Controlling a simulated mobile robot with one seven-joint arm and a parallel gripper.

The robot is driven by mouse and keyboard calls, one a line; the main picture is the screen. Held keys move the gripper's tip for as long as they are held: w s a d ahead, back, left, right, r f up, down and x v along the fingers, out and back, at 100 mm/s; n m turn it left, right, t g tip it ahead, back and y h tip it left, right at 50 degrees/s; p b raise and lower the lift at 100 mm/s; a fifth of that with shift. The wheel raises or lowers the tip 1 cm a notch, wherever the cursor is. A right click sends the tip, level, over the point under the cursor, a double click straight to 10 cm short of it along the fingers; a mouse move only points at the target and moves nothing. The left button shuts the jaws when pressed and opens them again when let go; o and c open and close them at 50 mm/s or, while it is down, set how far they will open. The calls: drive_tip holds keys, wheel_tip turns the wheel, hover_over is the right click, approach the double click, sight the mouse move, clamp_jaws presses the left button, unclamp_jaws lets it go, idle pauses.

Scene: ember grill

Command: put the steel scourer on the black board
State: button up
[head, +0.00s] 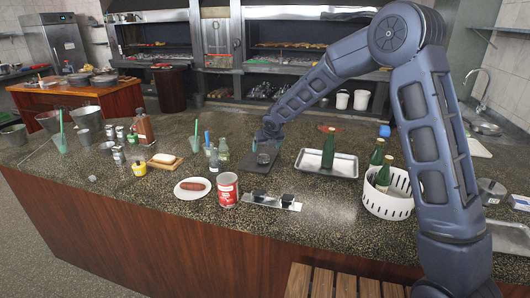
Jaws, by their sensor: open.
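The black board (254,169) lies flat on the speckled counter near the middle of the head view. A small grey rounded thing that looks like the steel scourer (263,158) shows over the board, just below my gripper. It appears to rest on the board, but the view is too small to show the contact clearly. My gripper (264,147) points down over the far part of the board, with its jaws open around or just above the scourer. The fingertips are small and partly blend with the dark board.
A metal tray (343,166) with a green bottle (328,149) is right of the board. A white basket (388,204) holds bottles. Glass bottles (224,149) stand close left. A red-white can (227,190), a plate with a sausage (192,196) and a metal rack (271,201) are in front.

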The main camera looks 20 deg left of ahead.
drive_tip(key=shift+v, duration=1.4)
drive_tip(key=d+r+m+h, duration=0.1)
drive_tip(key=d+r+m, duration=0.3)
drive_tip(key=d, duration=0.4)
drive_tip(key=d+r+m+h, duration=0.1)
drive_tip(key=d+r+m, duration=0.4)
drive_tip(key=d, duration=0.3)
drive_tip(key=s+d+r+m+h, duration=0.1)
drive_tip(key=s+d+r+m, duration=0.2)
drive_tip(key=d+m, duration=0.35)
drive_tip(key=s+d+r+m, duration=0.2)
drive_tip(key=s+d+m, duration=0.1)
drive_tip(key=d, duration=0.6)
drive_tip(key=s+d+r+m+h, duration=0.1)
drive_tip(key=s+d+r+m, duration=0.15)
drive_tip(key=d+m, duration=0.4)
drive_tip(key=s+d+m+g, duration=0.1)
drive_tip(key=s+d+m, duration=1.6)
drive_tip(key=s, duration=0.4)
drive_tip(key=shift+s+f+m, duration=0.3)
drive_tip(key=shift+f, duration=0.15)
